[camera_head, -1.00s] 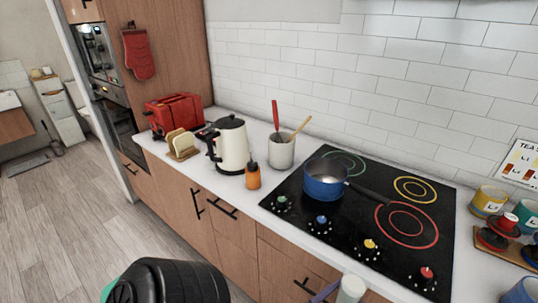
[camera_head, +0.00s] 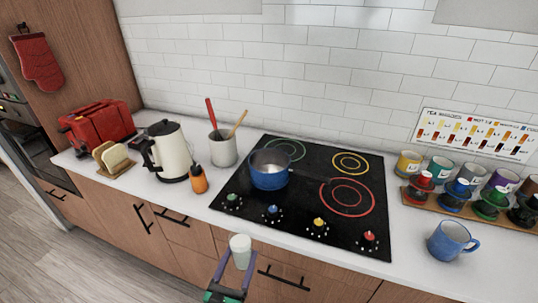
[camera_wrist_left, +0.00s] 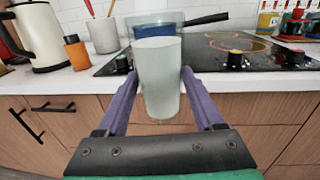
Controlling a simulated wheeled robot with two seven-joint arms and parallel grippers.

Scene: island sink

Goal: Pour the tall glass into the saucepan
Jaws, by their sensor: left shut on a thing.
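The blue saucepan (camera_head: 268,178) sits on the black stovetop, left of its middle, with its dark handle pointing right. In the left wrist view the saucepan (camera_wrist_left: 178,45) is partly hidden behind the glass. The tall glass (camera_head: 240,250) is pale and whitish, and stands upright in my left gripper (camera_head: 234,266), in front of the counter edge and below the saucepan. In the left wrist view the purple fingers of my left gripper (camera_wrist_left: 159,95) are shut on both sides of the glass (camera_wrist_left: 159,75). My right gripper is out of view.
The stovetop (camera_head: 290,225) has coloured rings and knobs along its front.

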